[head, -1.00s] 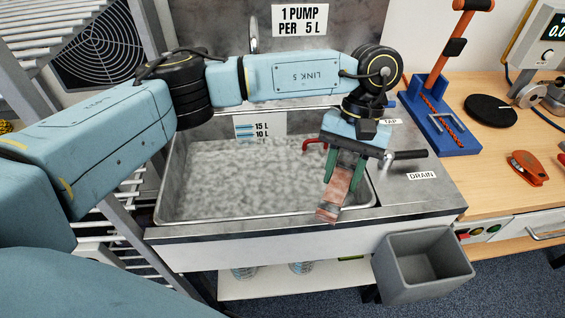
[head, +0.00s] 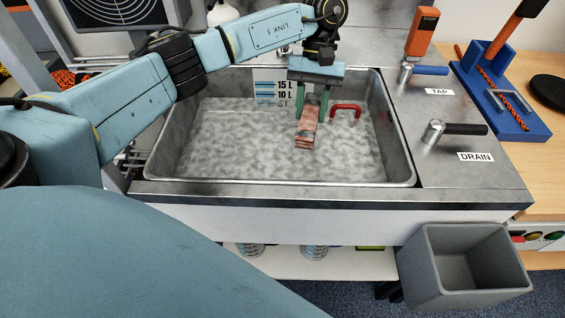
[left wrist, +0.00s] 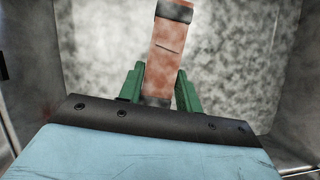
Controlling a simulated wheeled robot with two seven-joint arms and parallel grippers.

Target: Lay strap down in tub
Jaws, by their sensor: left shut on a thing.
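The strap (head: 307,128) is a short reddish-brown band with grey ends. My left gripper (head: 311,106) has green fingers and is shut on the strap's upper end, over the tub. In the left wrist view the strap (left wrist: 168,55) sticks out beyond the green fingers (left wrist: 160,92). The tub (head: 168,163) is a steel sink basin with cloudy grey, foamy-looking contents. The strap's lower end hangs over these contents; I cannot tell whether it touches them. My right gripper is not in view.
A red handle (head: 346,107) shows in the tub, right of the strap. A level scale (head: 268,90) stands at the back wall. The tap lever (head: 428,70) and drain lever (head: 462,129) are on the right deck. A grey bin (head: 465,270) is below front right.

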